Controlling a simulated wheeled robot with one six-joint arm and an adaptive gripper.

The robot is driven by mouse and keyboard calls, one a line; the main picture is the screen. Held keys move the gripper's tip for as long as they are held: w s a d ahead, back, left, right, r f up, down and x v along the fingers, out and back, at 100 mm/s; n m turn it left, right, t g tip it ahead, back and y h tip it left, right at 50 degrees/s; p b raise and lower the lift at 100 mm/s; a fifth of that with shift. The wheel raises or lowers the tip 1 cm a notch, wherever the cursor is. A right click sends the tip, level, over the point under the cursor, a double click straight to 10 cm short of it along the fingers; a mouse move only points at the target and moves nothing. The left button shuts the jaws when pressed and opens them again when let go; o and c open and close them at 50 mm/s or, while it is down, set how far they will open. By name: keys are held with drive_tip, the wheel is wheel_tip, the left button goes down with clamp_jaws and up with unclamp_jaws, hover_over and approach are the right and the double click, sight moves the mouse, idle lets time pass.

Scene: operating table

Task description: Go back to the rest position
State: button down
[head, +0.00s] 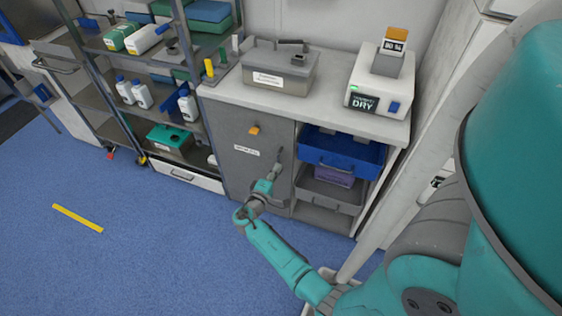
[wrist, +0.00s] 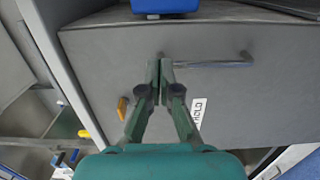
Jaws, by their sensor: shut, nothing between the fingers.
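My gripper (head: 277,160) is in front of the grey door (head: 243,165) of the counter cabinet, near the door's right edge. In the wrist view the fingertips (wrist: 160,66) are together with nothing between them. The door's bar handle (wrist: 218,64) runs off to the right from beside the fingertips; I cannot tell whether they touch it. The door looks closed. An orange knob (head: 254,130) and a white label (head: 246,150) are on it. My arm reaches low and forward across the floor in the head view.
Right of the door, open shelves hold a blue bin (head: 342,150) and a grey bin (head: 328,190). On the counter stand a grey lidded box (head: 277,72) and a white device (head: 380,85) reading DRY. A shelving rack (head: 120,75) is at left.

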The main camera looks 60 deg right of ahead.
drive_tip(key=a, duration=0.5)
drive_tip(key=shift+s+a, duration=0.25)
drive_tip(key=shift+a, duration=0.05)
drive_tip(key=s+a+f+n+t+y, duration=0.3)
drive_tip(key=s+a+f+t+y, duration=0.55)
drive_tip(key=a, duration=0.75)
drive_tip(key=s+a+r+t+y, duration=0.1)
drive_tip(key=s+a+r+y, duration=0.3)
drive_tip(key=s+a, duration=0.5)
drive_tip(key=s+a+r+m+t+y, duration=0.1)
drive_tip(key=s+a+r, duration=0.1)
drive_tip(key=r, duration=0.5)
drive_tip(key=s+a+r+m+t+y, duration=0.1)
drive_tip(key=s+a+r+t+y, duration=0.1)
drive_tip(key=r, duration=0.6)
drive_tip(key=s+a+r+m+t+y, duration=0.1)
drive_tip(key=s+a+r+t+y, duration=0.1)
drive_tip(key=r, duration=0.6)
drive_tip(key=shift+s+a, duration=0.6)
drive_tip(key=shift+a, duration=0.35)
drive_tip(key=shift+y, duration=0.25)
